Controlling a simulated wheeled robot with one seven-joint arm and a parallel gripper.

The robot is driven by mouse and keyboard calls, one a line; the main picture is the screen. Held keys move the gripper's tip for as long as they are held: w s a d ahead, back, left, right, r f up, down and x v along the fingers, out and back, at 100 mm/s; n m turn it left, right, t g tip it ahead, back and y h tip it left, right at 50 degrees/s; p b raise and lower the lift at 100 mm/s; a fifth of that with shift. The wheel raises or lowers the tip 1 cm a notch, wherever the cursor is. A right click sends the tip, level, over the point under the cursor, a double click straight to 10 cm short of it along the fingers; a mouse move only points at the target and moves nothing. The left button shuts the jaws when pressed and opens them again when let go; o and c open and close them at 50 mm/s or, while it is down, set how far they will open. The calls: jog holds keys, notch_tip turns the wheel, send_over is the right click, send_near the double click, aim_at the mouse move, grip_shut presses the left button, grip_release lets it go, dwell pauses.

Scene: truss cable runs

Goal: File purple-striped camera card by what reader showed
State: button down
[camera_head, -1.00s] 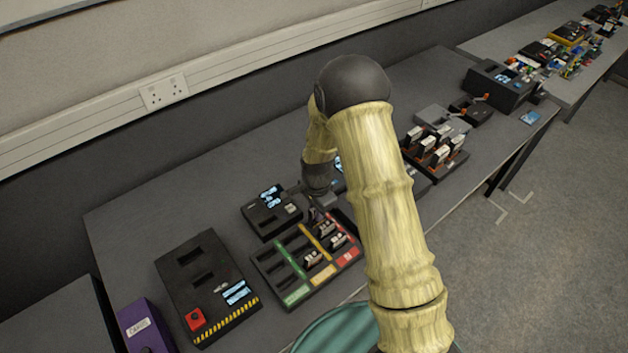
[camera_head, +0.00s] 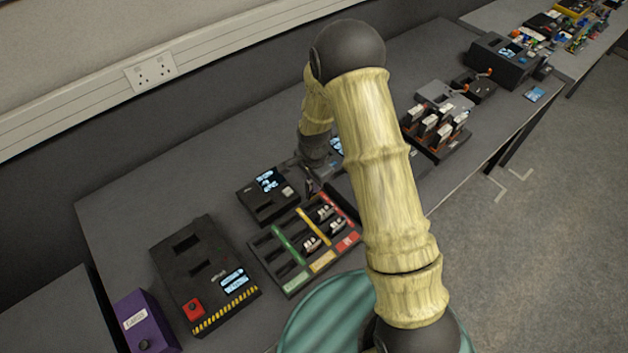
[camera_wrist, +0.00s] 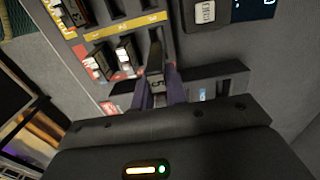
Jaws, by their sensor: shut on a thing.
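My gripper (camera_wrist: 160,92) is shut on a small dark card (camera_wrist: 156,60) with a pale label, seen in the wrist view. The card's stripe colour cannot be made out. In the head view my gripper (camera_head: 311,187) is small and partly hidden, near the far right corner of the sorting tray (camera_head: 262,250). The tray has green, yellow and red strips. Several cards (camera_head: 311,243) stand in its yellow and red sections; two show in the wrist view (camera_wrist: 124,54) left of my fingers. The dark reader (camera_head: 258,205), with a lit screen, stands behind the tray; its text is unreadable.
A black box (camera_head: 190,262) with a red button and hazard stripe stands left of the tray. A purple box (camera_head: 146,325) is at the near left. A rack of several upright cards (camera_head: 435,130) and a dark device (camera_head: 505,66) stand farther right. Bare tabletop (camera_head: 130,210) lies at the left.

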aim_at(314, 196)
notch_tip(314, 196, down, 3)
jog(key=shift+s+a+r+b, duration=0.1)
jog(key=shift+s+a+b, duration=0.05)
jog(key=shift+b, duration=0.65)
jog(key=shift+d+f+b, duration=0.2)
jog(key=shift+f+b, duration=0.6)
jog(key=shift+f, duration=0.4)
jog(key=shift+a+f, duration=0.15)
jog(key=shift+f+b, duration=1.15)
jog(key=shift+f, duration=0.4)
dwell(1.5)
jog(key=c, duration=1)
grip_release()
